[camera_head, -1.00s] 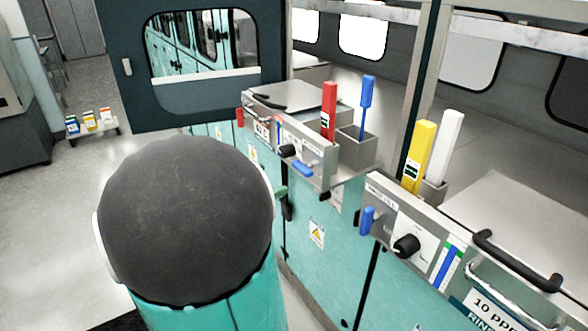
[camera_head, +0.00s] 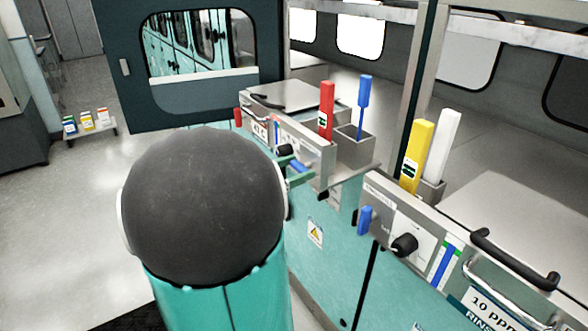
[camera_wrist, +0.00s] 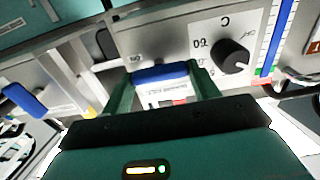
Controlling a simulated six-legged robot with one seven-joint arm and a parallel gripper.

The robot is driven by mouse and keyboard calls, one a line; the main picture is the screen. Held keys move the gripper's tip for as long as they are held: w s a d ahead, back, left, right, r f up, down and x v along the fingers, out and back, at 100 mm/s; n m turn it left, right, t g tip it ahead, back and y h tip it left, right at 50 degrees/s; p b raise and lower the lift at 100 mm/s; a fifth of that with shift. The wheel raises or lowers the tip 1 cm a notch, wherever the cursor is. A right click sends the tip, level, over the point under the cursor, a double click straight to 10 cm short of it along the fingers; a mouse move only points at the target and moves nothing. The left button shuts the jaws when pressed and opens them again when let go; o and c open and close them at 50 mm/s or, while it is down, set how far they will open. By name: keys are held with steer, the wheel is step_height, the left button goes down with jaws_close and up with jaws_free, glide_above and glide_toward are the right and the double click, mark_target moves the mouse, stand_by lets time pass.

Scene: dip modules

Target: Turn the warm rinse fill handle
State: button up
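The blue fill handle (camera_head: 297,168) is on the front of the far grey panel, partly hidden in the head view by my gripper. In the wrist view the blue handle (camera_wrist: 160,73) lies crosswise between my gripper's two green fingers. My gripper (camera_wrist: 162,82) is open, with one finger near each end of the handle; I cannot tell whether either finger touches it. In the head view my gripper (camera_head: 292,169) is at the panel front, mostly hidden behind my arm.
A black knob (camera_wrist: 232,57) is beside the handle. A second blue handle (camera_head: 366,220) and black knob (camera_head: 404,245) are on the nearer panel. Red (camera_head: 326,110), blue (camera_head: 365,100), yellow (camera_head: 417,155) and white (camera_head: 443,147) upright pieces rise above the panels.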

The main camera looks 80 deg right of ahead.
steer(key=shift+c, duration=1)
steer(key=shift+m, duration=0.3)
steer(key=m, duration=0.8)
steer(key=shift+a+f+m, duration=0.1)
steer(key=shift+m, duration=0.2)
steer(key=m, duration=0.4)
steer(key=shift+s+f+m, duration=0.1)
steer(key=shift+m, duration=2.3)
steer(key=o, duration=1)
